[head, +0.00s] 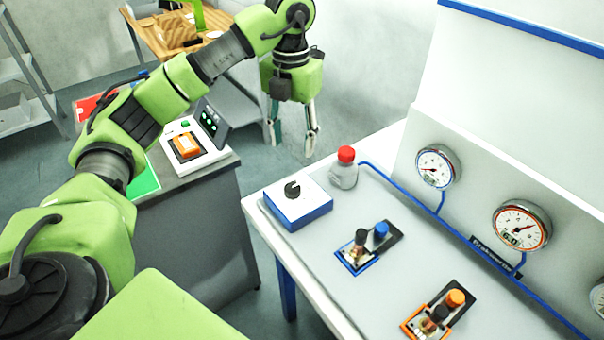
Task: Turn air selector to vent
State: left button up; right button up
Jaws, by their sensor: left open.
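The air selector looks to be the black knob (292,189) on a white box with blue sides (298,204), at the left end of the light grey bench. The knob's setting and any labels are too small to read. My left gripper (293,146) points downward with its fingers apart and nothing between them. In the picture it is above the knob box, beyond the bench's left end, and apart from the box. My right gripper is not in view.
A bottle with a red cap (345,167) stands close beside the box. Blue (369,246) and orange (438,314) framed fittings lie on the bench. Pressure gauges (437,167) line the back panel.

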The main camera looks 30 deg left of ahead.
pick_arm(q)
jog(key=p, duration=0.2)
send_over(292, 187)
jog(key=f, duration=0.5)
jog(key=shift+s+f, duration=0.2)
jog(key=shift+s, duration=0.15)
jog(key=f, duration=0.3)
jog(key=shift+w+f, duration=0.25)
jog(key=shift+f, duration=0.15)
notch_tip(292, 187, down, 3)
jog(key=shift+f+p, duration=0.1)
jog(key=shift+p, duration=0.55)
jog(key=shift+f, duration=0.4)
jog(key=shift+c, duration=0.7)
jog(key=c, duration=1)
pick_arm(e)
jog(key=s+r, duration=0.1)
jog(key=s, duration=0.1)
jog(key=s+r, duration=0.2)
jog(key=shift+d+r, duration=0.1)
